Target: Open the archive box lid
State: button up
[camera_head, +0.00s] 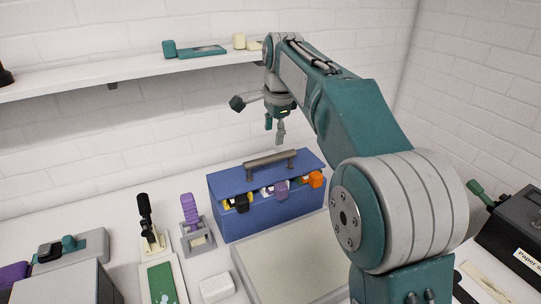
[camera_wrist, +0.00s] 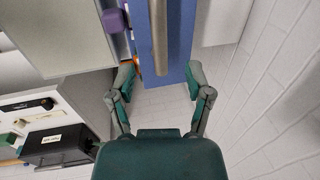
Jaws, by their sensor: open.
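The blue archive box (camera_head: 268,212) stands on the white worktop near the back wall. Its lid (camera_head: 233,181) looks down, with a grey-brown bar handle (camera_head: 270,159) on top. Several yellow, purple and orange pieces with black parts show along its upper front edge; I cannot tell how they are fixed. My gripper (camera_head: 278,136) is open and empty, pointing down above the box, apart from the handle. In the wrist view my fingers (camera_wrist: 161,72) are spread to either side of one end of the blue box, and the handle (camera_wrist: 160,38) runs between them and ahead.
A large pale-topped block (camera_head: 285,262) stands in front of the box. A purple-handled tool (camera_head: 190,210) and a black-handled tool (camera_head: 146,218) stand to its left. A wall shelf (camera_head: 130,71) runs behind. A black box (camera_head: 515,225) is at far right.

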aim_at(272, 156)
jog(key=f, duration=0.2)
jog(key=w+f, duration=0.1)
jog(key=f, duration=0.4)
jog(key=shift+w+a, duration=0.15)
jog(key=shift+w+a+f, duration=0.1)
jog(key=shift+a+f, duration=0.05)
jog(key=shift+f, duration=0.35)
grip_shut()
